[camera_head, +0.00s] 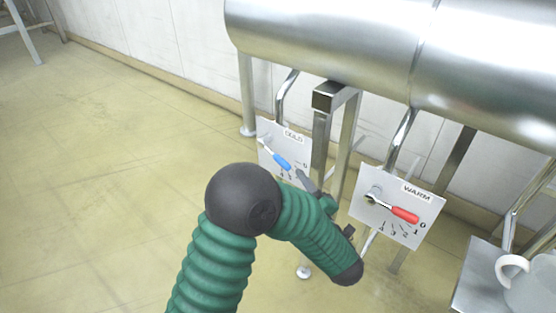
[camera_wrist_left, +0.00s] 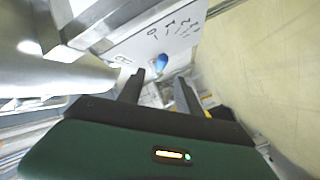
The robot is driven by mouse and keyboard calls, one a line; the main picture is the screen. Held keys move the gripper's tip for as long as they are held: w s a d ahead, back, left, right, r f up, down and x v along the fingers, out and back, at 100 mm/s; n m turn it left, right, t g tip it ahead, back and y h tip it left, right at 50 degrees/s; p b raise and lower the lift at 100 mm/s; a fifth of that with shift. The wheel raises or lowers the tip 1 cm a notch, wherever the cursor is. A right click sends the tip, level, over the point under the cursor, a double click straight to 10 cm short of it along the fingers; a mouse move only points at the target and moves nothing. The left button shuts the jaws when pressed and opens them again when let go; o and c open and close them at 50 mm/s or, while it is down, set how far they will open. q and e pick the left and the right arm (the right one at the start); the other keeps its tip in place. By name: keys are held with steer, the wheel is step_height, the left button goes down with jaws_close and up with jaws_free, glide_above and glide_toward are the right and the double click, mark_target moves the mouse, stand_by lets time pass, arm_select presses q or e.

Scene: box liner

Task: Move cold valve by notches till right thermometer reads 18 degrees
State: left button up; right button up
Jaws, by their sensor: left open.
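The cold valve is a lever with a blue grip (camera_head: 282,161) on a white plate (camera_head: 267,156) labelled COLD, under the big metal tank. The blue grip (camera_wrist_left: 161,63) also shows in the left wrist view, just beyond my fingertips. My left gripper (camera_head: 306,181) is close to the lower right of the cold plate, partly hidden by its own arm. In the left wrist view the two dark fingers of my left gripper (camera_wrist_left: 159,76) are apart with nothing held between them. Part of the cold scale is covered, so its notch is unclear. No thermometer shows. My right gripper is not in view.
A similar WARM plate (camera_head: 375,208) with a red lever (camera_head: 405,215) stands to the right, its grip near 0 and 1. The metal tank (camera_head: 340,40) hangs above both plates. A metal side table (camera_head: 478,272) is at lower right.

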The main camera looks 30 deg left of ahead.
mark_target(277, 155)
arm_select(q)
steer(key=b+x, duration=0.1)
steer(key=x, duration=0.3)
steer(key=b+x, duration=0.1)
steer(key=x, duration=0.7)
steer(key=shift+w+a+f+b, duration=0.1)
steer(key=shift+a+f+b, duration=0.25)
steer(key=shift+b, duration=0.05)
steer(key=shift+w+a+r, duration=0.15)
steer(key=shift+w+a, duration=0.15)
steer(key=shift+a, duration=0.05)
jaws_close()
